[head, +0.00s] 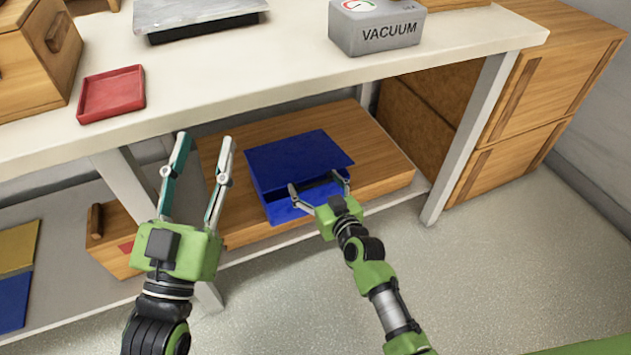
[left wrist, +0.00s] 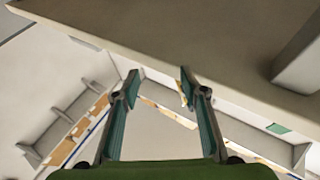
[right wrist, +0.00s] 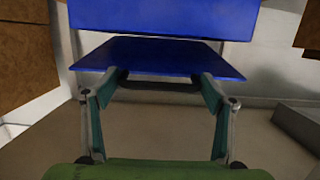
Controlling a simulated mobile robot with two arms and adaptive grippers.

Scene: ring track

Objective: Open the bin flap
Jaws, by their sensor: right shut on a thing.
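The blue bin (head: 285,212) sits on a wooden board on the lower shelf, under the white table. Its blue flap (head: 296,158) slopes out at the top, with a dark gap beneath its front edge. In the right wrist view, the flap (right wrist: 155,55) juts toward the camera below another blue panel, with a dark bar-shaped handle (right wrist: 160,86) at its near edge. My right gripper (head: 318,186) is at the bin's front, its fingers wide apart and shut on the handle's ends. My left gripper (head: 206,138) is open and empty, left of the bin, near the table edge.
The white table (head: 420,52) hangs above the bin, with a grey vacuum box (head: 375,30) and a red tray (head: 111,94) on it. A grey table leg (head: 470,140) stands to the right. The floor in front is clear.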

